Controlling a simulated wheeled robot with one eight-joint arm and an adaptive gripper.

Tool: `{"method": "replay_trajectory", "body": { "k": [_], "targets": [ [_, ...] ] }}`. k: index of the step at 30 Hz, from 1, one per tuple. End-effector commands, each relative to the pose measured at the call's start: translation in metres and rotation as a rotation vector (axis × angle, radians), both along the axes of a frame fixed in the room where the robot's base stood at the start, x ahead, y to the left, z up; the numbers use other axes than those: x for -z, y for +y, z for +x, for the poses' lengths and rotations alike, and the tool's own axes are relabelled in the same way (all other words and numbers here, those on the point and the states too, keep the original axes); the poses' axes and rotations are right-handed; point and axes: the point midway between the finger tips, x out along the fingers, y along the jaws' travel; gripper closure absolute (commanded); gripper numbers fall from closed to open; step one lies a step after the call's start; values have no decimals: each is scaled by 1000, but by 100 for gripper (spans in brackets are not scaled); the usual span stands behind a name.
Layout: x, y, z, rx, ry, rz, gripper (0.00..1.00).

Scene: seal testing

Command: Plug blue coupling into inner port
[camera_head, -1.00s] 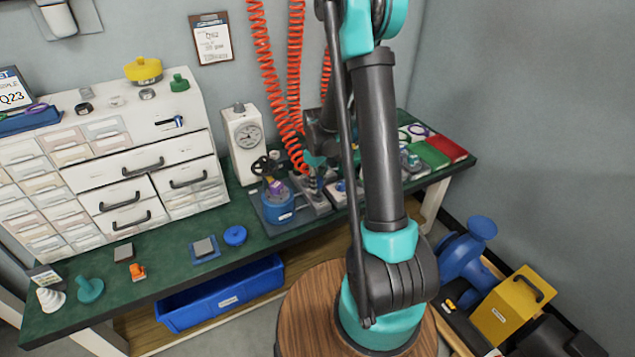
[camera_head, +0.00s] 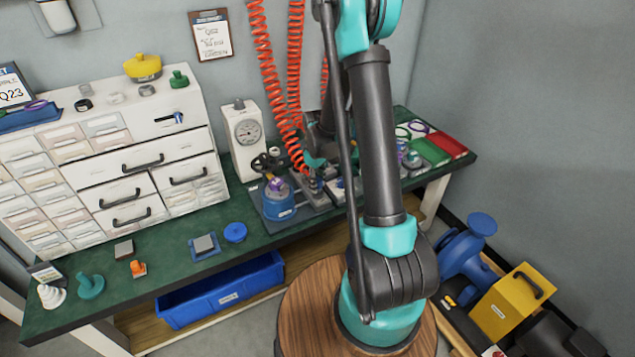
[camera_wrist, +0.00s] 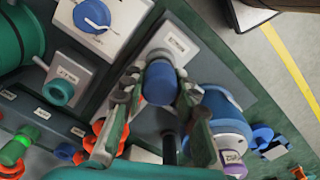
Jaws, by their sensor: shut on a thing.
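In the wrist view, the blue coupling (camera_wrist: 160,84) shows as a blue cylinder between the fingertips of my gripper (camera_wrist: 158,92), which is shut on it. It sits over a pale block (camera_wrist: 172,48) with a white label too small to read. Whether it touches that block or is seated in it, I cannot tell. A second labelled block (camera_wrist: 72,74) with a teal ring-shaped port (camera_wrist: 59,92) stands to the left. Which is the inner port is not readable. In the head view, the coupling cannot be made out and my arm hides part of the bench.
A blue pot (camera_wrist: 222,112) stands close right of my gripper; it also shows in the head view (camera_head: 279,207). Orange coiled hoses (camera_head: 268,80) hang behind it beside a dial gauge (camera_head: 246,132). A white panel with a blue knob (camera_wrist: 94,14) lies at upper left.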

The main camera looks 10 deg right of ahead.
Motion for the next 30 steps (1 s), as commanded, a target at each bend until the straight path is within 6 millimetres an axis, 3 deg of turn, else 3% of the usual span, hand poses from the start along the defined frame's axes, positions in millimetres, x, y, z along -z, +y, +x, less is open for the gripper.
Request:
{"method": "replay_trajectory", "body": {
  "k": [11, 12, 18, 30],
  "targets": [
    [7, 0, 0, 0, 0, 0, 100],
    [7, 0, 0, 0, 0, 0, 70],
    [7, 0, 0, 0, 0, 0, 47],
    [1, 0, 0, 0, 0, 0, 47]
  ]
}}
